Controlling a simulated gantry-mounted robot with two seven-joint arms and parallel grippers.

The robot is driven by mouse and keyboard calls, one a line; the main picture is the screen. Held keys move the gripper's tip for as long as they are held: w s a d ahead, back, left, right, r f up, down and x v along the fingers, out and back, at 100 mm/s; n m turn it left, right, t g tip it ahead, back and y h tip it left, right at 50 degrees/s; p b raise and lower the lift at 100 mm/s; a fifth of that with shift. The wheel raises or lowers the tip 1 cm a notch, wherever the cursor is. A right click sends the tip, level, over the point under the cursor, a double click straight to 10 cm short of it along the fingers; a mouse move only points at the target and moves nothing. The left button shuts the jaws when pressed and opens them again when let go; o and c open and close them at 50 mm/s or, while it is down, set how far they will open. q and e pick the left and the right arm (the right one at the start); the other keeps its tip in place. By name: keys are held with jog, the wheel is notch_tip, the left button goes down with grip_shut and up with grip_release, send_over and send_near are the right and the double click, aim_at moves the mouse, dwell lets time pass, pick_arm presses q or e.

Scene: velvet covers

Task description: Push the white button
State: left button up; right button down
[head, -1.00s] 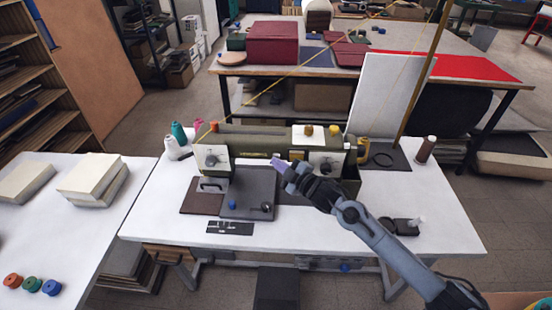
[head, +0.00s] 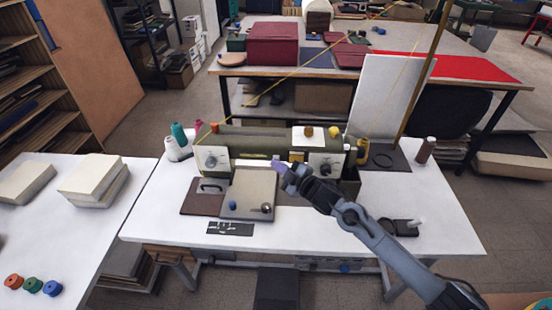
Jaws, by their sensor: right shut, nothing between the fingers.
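A green sewing machine (head: 255,141) with white end panels stands on the white table. I cannot pick out a separate white button; it may be hidden behind my right gripper or too small to tell. My right gripper (head: 280,168), with purple fingertips, is shut and empty. It is at the machine's front, just left of the right white panel (head: 330,160); I cannot tell whether it touches the machine. A beige-looking plate (head: 247,186) with a blue knob and a dark knob lies in front of the machine. My left gripper is not in view.
Thread cones (head: 178,145) stand left of the machine. A brown spool (head: 426,149) and a small black item (head: 400,227) are on the right. A dark card (head: 230,228) lies near the front edge. A tall white board (head: 389,95) stands behind.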

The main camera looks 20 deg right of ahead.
jog(key=shift+s+a, duration=0.15)
jog(key=shift+s, duration=0.15)
jog(key=s+a+p, duration=0.2)
jog(key=s+p, duration=0.2)
jog(key=s, duration=0.1)
jog(key=shift+s+a+p, duration=0.2)
jog(key=shift+s+p, duration=0.05)
jog(key=shift+p, duration=0.05)
dwell(0.3)
dwell(0.4)
